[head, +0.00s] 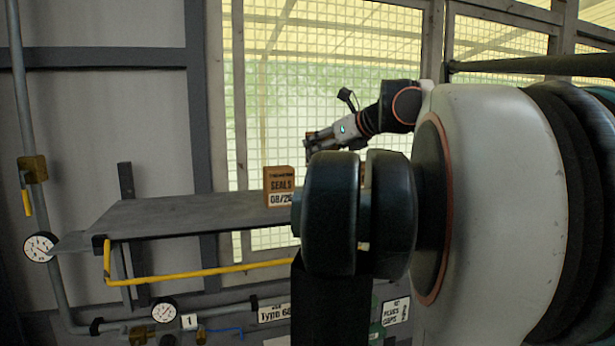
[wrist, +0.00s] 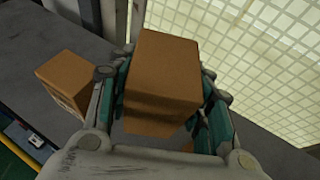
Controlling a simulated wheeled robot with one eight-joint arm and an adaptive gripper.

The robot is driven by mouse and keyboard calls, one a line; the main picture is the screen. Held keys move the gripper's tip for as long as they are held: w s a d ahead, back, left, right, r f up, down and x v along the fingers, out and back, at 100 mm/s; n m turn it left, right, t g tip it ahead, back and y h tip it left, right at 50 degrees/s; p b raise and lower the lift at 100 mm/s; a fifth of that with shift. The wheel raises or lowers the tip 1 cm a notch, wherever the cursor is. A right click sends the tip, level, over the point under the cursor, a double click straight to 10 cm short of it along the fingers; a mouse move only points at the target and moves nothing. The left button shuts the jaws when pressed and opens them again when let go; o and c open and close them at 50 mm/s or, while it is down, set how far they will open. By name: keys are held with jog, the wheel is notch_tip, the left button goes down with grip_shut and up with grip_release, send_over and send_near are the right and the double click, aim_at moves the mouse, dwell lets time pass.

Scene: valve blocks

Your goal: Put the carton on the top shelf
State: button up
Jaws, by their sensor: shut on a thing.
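My gripper (head: 311,146) reaches over the grey shelf (head: 170,216) from the right. In the wrist view its teal-padded fingers are shut on a plain brown carton (wrist: 165,75), one finger on each side. The head view does not clearly show this held carton; my arm's dark joint blocks much of that area. I cannot tell whether the held carton touches the shelf. A second brown carton (head: 280,186), labelled "SEALS", stands on the shelf; a brown carton at the left of the wrist view (wrist: 72,80) appears to be the same one, beside my left finger and apart from the held carton.
A gridded window (head: 300,70) stands behind the shelf. A yellow rail (head: 190,272) runs along the front below the shelf. Gauges (head: 40,246) and pipes are at the left, with labels (head: 273,313) below. The shelf's left part is clear.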

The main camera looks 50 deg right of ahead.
aim_at(323, 160)
jog(key=f, duration=0.4)
jog(key=shift+s, duration=0.2)
jog(key=shift+f+p, duration=0.3)
jog(key=shift+f, duration=1.75)
jog(key=shift+f, duration=0.1)
jog(key=o, duration=1)
